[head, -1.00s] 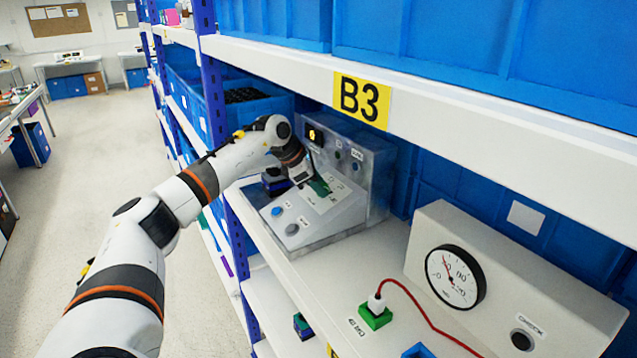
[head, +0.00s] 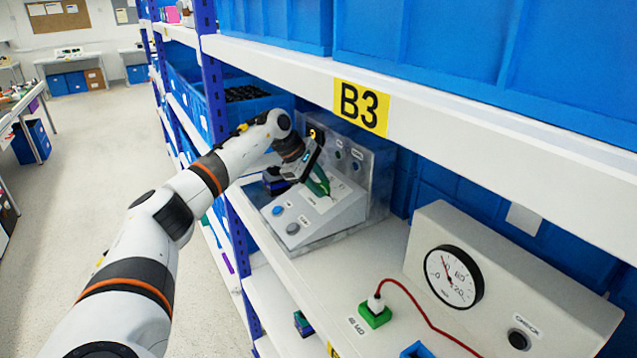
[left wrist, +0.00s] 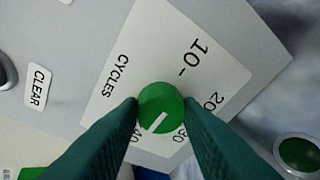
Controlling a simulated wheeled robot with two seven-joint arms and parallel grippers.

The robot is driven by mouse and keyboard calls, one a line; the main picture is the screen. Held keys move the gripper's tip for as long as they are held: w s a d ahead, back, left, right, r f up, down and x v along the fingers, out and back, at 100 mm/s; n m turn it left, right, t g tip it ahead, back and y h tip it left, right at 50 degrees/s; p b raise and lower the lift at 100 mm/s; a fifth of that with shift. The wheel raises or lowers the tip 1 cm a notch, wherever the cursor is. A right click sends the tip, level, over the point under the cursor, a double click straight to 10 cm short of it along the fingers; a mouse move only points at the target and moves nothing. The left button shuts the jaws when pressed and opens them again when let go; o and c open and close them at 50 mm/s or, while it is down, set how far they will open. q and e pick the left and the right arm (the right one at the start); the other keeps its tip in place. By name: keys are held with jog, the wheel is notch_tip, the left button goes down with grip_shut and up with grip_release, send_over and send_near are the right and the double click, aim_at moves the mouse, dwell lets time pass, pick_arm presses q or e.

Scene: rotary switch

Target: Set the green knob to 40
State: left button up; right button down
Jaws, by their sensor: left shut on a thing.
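The green knob (left wrist: 161,106) sits on a white dial label marked CYCLES on the grey control box (head: 349,205). In the left wrist view its white pointer line slants down and left, between the 30 and 40 marks and nearer the 40. My left gripper (left wrist: 161,108) is shut on the knob, one dark green finger on each side. In the head view my left gripper (head: 322,188) is over the sloped panel and hides the knob. My right gripper is not in view.
To the right are a gauge box (head: 500,285) and a green block (head: 375,315) with a red cable. The upper shelf edge (head: 440,115) overhangs.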

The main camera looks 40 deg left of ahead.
pick_arm(q)
jog(key=shift+r, duration=0.1)
jog(key=o, duration=1)
jog(key=shift+c, duration=0.2)
jog(key=shift+s+a+r+b, duration=0.2)
jog(key=shift+a+r+b, duration=0.05)
jog(key=shift+r+b, duration=0.1)
jog(key=b+v, duration=0.1)
jog(key=v, duration=0.5)
jog(key=shift+s+r, duration=0.15)
jog(key=shift+r, duration=0.05)
jog(key=shift+a, duration=0.1)
